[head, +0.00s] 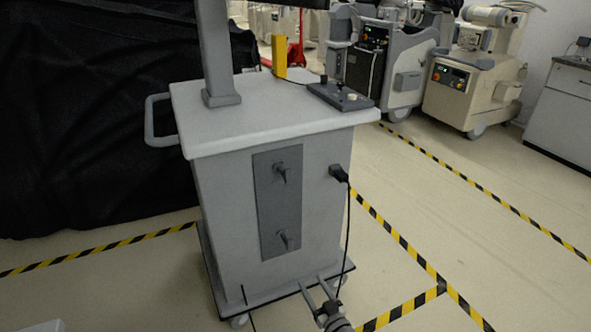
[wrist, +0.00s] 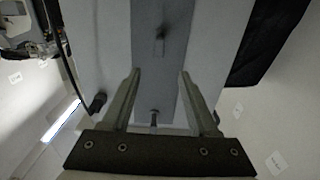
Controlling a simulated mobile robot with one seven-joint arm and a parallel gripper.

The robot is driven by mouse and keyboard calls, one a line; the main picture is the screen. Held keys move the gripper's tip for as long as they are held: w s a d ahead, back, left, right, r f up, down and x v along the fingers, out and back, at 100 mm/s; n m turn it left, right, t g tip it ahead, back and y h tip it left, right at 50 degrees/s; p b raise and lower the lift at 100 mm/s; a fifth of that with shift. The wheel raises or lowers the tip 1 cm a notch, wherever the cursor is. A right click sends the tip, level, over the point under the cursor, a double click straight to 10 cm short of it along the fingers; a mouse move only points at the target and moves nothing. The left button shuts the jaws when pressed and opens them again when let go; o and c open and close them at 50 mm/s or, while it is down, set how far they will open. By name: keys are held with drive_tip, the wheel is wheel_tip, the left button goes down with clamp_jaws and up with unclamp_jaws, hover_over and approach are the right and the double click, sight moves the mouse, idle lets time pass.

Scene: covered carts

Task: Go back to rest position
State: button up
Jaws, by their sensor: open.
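My gripper (head: 313,284) shows at the bottom of the head view, low in front of the grey cart (head: 225,215), near its base. Its two fingers are apart with nothing between them. In the wrist view my gripper (wrist: 160,73) is also open, with the cart's dark front panel (wrist: 150,20) behind the fingers. The panel (head: 265,180) carries an upper handle (head: 281,173) and a lower handle (head: 285,239). In the wrist view one handle (wrist: 160,45) shows beyond the fingertips and another (wrist: 154,118) between the fingers. I cannot tell the exact gap to the cart.
A black plug (head: 339,173) with a hanging cable sits right of the panel. A control box (head: 340,96) and a yellow block (head: 279,55) are on the cart top. Black cloth (head: 80,130) covers the left. Floor right of the cart is clear, with striped tape (head: 400,240).

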drive_tip(key=s+a+r+n+g+y, duration=0.25)
drive_tip(key=r+n+g, duration=0.3)
drive_tip(key=n, duration=0.65)
drive_tip(key=s+a+r+n+g+y, duration=0.15)
drive_tip(key=s+r+n+g, duration=0.35)
drive_tip(key=n, duration=0.7)
drive_tip(key=s+a+r+n+g+y, duration=0.1)
drive_tip(key=s+r+n+g+y, duration=0.4)
drive_tip(key=n, duration=0.7)
drive_tip(key=s+d+r+n+t+h, duration=0.2)
drive_tip(key=s+d+r+n+h, duration=0.25)
drive_tip(key=r+n, duration=0.55)
drive_tip(key=s+d+r+n+t+h, duration=0.1)
drive_tip(key=s+d+r+n+h, duration=0.2)
drive_tip(key=s+r+n+h, duration=0.6)
drive_tip(key=s+d+r+n+t+h, duration=0.2)
drive_tip(key=d+r+n, duration=0.1)
drive_tip(key=r+n, duration=0.8)
wheel_tip(320, 180, up, 19)
drive_tip(key=n+p, duration=0.1)
drive_tip(key=p, duration=2)
drive_tip(key=shift+w+f+n+g, duration=0.2)
drive_tip(key=shift+w+n+g, duration=0.05)
drive_tip(key=shift+n+g, duration=0.15)
